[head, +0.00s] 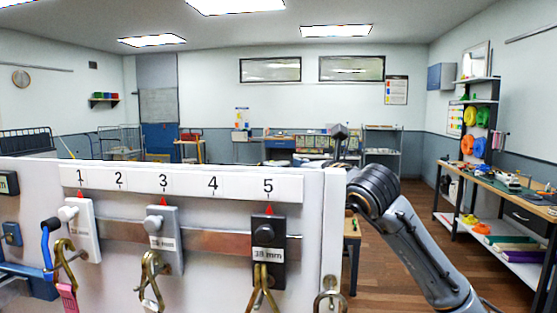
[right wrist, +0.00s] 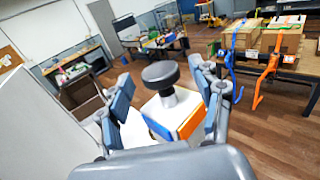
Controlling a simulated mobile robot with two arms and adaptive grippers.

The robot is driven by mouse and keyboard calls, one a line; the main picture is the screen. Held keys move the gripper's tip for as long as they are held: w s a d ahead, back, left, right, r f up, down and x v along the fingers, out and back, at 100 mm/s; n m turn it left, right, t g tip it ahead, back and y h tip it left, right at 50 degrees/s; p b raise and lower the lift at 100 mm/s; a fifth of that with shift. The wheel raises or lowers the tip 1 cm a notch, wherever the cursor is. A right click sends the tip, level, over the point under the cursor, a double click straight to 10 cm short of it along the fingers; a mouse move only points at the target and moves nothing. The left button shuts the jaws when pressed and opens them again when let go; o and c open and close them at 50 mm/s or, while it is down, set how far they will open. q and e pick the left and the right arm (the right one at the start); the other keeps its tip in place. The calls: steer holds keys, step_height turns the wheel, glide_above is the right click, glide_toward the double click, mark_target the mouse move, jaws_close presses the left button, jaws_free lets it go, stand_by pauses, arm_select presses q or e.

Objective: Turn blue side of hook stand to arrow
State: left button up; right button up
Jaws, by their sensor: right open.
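In the right wrist view, a block-like stand with a dark round knob on top (right wrist: 163,105) is between the fingers of my right gripper (right wrist: 160,78). I take it for the hook stand. The gripper is open, with one finger on each side; I cannot tell whether either touches. In the head view my right arm reaches toward the far side of the white panel (head: 312,230), and its fingers are not clear. No arrow shows by the stand. My left gripper is out of view.
The panel carries numbers 1 to 5, small red pointers (head: 268,210), sliding blocks (head: 268,238) and hanging hooks (head: 153,275). A workbench (head: 515,195) stands at right. Open wooden floor (head: 395,260) lies between. The right wrist view shows a table with blue and orange clamps (right wrist: 268,75).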

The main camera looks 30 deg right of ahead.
steer(key=shift+w+a+p, duration=0.2)
steer(key=shift+w+p, duration=0.15)
steer(key=shift+w, duration=0.85)
steer(key=shift+w+f, duration=0.1)
steer(key=shift+w, duration=0.15)
steer(key=shift+s, duration=0.1)
jaws_close()
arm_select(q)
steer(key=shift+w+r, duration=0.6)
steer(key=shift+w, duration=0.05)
